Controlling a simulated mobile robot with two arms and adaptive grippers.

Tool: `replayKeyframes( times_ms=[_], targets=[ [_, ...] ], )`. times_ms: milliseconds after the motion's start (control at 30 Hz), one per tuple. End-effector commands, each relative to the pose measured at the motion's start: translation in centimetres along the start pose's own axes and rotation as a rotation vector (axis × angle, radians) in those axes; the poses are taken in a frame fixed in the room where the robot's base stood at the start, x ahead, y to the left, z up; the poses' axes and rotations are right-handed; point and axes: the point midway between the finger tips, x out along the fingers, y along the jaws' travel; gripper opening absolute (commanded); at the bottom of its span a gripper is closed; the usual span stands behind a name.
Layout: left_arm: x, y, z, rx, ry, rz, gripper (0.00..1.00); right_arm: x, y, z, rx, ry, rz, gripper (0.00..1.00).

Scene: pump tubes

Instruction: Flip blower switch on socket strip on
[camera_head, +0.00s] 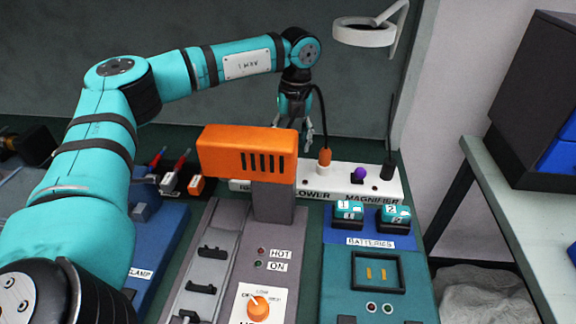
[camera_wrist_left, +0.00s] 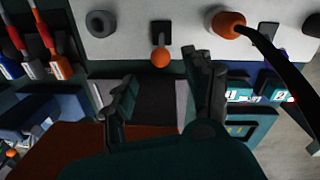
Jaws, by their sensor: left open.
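The white socket strip (camera_head: 376,188) lies behind the workstations, its label partly hidden and reading "LOWER" and "MAGNIFIER". In the left wrist view the strip (camera_wrist_left: 120,46) runs across the top. A switch lever with an orange ball (camera_wrist_left: 161,58) sticks out of a black slot there, its ball pointing toward the picture's bottom. In the head view this lever is hidden behind the orange blower head (camera_head: 248,152). My left gripper (camera_head: 303,137) hangs pointing down over the strip, open and empty. In the wrist view its fingers (camera_wrist_left: 163,66) are spread either side of the orange ball. I cannot tell whether they touch it.
An orange plug (camera_head: 324,158) with a black cable stands just right of the gripper. A purple knob (camera_head: 358,175) and a black plug (camera_head: 388,170) are further right on the strip. Battery blocks (camera_head: 348,214) stand in front. A white ring magnifier (camera_head: 364,32) hangs above.

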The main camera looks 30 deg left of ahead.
Motion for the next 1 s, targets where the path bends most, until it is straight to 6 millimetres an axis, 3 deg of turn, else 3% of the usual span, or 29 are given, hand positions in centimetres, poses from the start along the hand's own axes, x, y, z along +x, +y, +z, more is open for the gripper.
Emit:
replayKeyframes(
  times_ms=[200,400,833,1000],
  targets=[
    [4.7,0.1,-0.1,0.000,0.003,0.003,0.53,-0.3,-0.9,-0.2,0.005,0.002,-0.010,0.53],
    [7.5,0.0,0.0,0.000,0.002,0.000,0.53,-0.5,-0.8,-0.2,0.004,0.003,-0.010,0.53],
    [8.7,0.0,0.0,0.000,0.001,-0.001,0.53,-0.5,0.0,-0.1,0.000,0.002,0.000,0.53],
    [8.6,0.0,0.0,0.000,0.001,-0.001,0.32,-0.5,0.0,-0.2,0.000,0.002,0.000,0.53]
  ],
)
